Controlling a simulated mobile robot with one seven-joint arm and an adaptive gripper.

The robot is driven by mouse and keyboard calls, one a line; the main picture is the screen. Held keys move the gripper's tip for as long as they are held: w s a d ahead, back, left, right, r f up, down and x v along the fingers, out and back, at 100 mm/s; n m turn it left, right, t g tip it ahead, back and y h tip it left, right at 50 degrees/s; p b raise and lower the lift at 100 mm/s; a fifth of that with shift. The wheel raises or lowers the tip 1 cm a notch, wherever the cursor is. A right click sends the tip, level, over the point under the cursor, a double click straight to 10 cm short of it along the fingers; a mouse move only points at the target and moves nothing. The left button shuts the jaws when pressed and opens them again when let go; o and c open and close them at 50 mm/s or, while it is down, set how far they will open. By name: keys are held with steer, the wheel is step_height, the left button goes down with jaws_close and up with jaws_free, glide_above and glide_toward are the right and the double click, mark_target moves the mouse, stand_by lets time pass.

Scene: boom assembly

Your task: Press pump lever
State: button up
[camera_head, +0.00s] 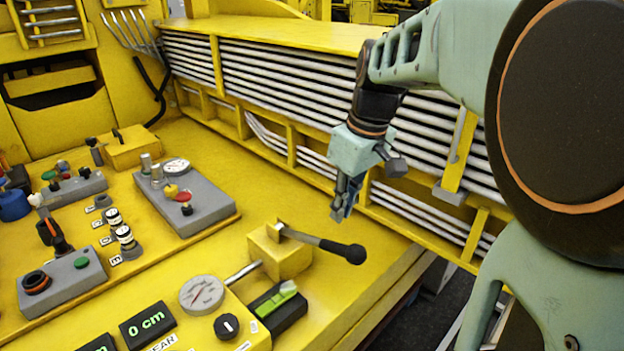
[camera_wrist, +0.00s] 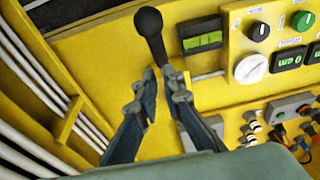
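The pump lever (camera_head: 330,247) is a dark rod with a black knob, sticking out from a yellow block (camera_head: 280,252) and pointing right in the head view. In the wrist view the lever (camera_wrist: 150,28) shows beyond my fingertips, its knob near the top edge. My gripper (camera_head: 343,203) hangs above the lever, apart from it in the head view. In the wrist view my gripper (camera_wrist: 160,76) has a narrow gap between its fingers, with yellow surface visible through it. It holds nothing that I can see. The lever's lower end is partly hidden near the fingertips.
A black box with a green switch (camera_head: 282,297), a round gauge (camera_head: 202,294) and a "0 cm" display (camera_head: 147,325) sit near the lever. Grey control boxes (camera_head: 187,197) stand to the left. A yellow frame with silver pipes (camera_head: 290,80) runs behind my gripper.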

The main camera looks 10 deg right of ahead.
steer(key=shift+d+r, duration=0.2)
steer(key=shift+d, duration=0.15)
jaws_close()
steer(key=s+d+r+m+t+y+b, duration=0.1)
steer(key=d+r+y+b, duration=0.1)
steer(key=r, duration=0.3)
steer(key=shift+d+r+y+b, duration=0.3)
steer(key=shift+d+r+y, duration=0.15)
steer(key=shift+d, duration=0.35)
steer(key=shift+f, duration=0.2)
glide_above(335, 243)
steer(key=d, duration=0.2)
step_height(335, 243, down, 8)
steer(key=f, duration=0.2)
steer(key=f+p, duration=0.1)
steer(key=shift+s+a+f, duration=0.1)
steer(key=shift+s+a, duration=0.15)
steer(key=shift+a, duration=0.05)
steer(key=shift+s+f, duration=0.25)
steer(key=shift+f, duration=0.35)
